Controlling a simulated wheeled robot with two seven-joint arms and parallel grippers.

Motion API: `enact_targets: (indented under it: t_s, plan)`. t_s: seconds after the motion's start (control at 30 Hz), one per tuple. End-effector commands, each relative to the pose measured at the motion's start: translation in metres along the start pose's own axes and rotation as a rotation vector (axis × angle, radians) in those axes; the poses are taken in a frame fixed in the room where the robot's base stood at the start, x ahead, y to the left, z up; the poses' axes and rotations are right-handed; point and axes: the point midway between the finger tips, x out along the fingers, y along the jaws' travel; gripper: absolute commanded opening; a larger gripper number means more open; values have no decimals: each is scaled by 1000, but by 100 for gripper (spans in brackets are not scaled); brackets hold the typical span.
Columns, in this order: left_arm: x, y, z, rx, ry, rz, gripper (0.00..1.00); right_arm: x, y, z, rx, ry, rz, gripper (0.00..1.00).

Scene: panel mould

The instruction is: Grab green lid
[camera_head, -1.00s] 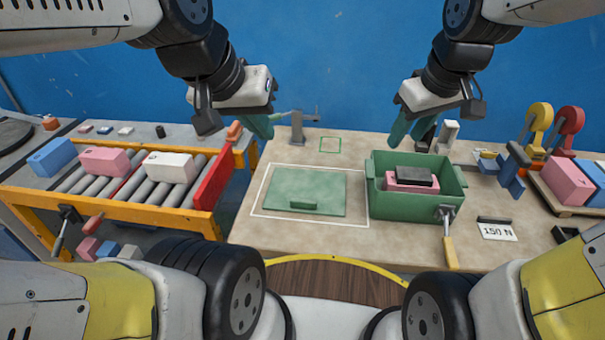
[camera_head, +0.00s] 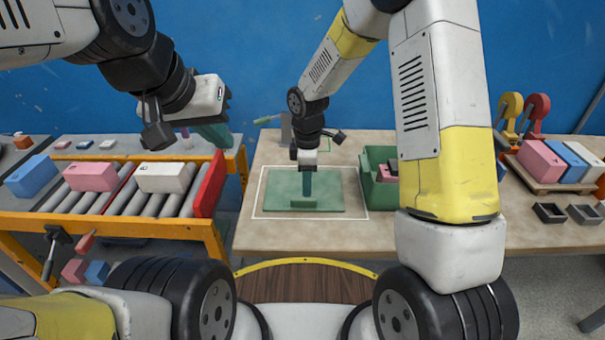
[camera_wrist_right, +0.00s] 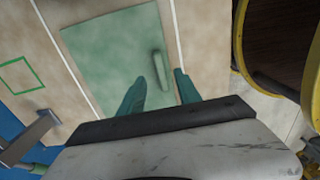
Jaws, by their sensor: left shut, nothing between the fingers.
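The green lid (camera_head: 328,188) lies flat on the table inside a white outline, with a raised handle (camera_head: 303,205) near its front edge. The lid also shows in the right wrist view (camera_wrist_right: 110,58), with its handle (camera_wrist_right: 160,68) upright in the picture. My right gripper (camera_head: 306,196) points down over the lid, just behind the handle. My left gripper (camera_head: 217,138) is shut and empty, raised above the back of the conveyor, away from the lid.
A green box (camera_head: 370,190) stands right of the lid, partly hidden by my right arm. A roller conveyor (camera_head: 120,228) with several blocks is at the left. A metal clamp (camera_head: 287,128) stands behind the lid. The table front (camera_head: 300,235) is clear.

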Motion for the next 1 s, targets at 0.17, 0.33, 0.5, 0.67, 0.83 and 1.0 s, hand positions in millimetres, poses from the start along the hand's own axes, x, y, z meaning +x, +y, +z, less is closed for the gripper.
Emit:
enact_targets:
  t_s: [0.17, 0.33, 0.5, 0.67, 0.83, 1.0]
  plan:
    - [0, 0, 0, 0, 0, 0, 0, 23, -2, -3, -1, -1, -3, 40]
    - [0, 0, 0, 0, 0, 0, 0, 48, -2, -5, 1, -1, -2, 40]
    - [0, 0, 0, 0, 0, 0, 0, 56, -1, -5, 2, 0, 1, 40]
    - [0, 0, 0, 0, 0, 0, 0, 55, -1, -5, 3, 1, 1, 40]
    - [0, 0, 0, 0, 0, 0, 0, 55, -1, -5, 3, 1, 1, 9]
    - [0, 0, 0, 0, 0, 0, 0, 55, -1, -5, 3, 1, 1, 0]
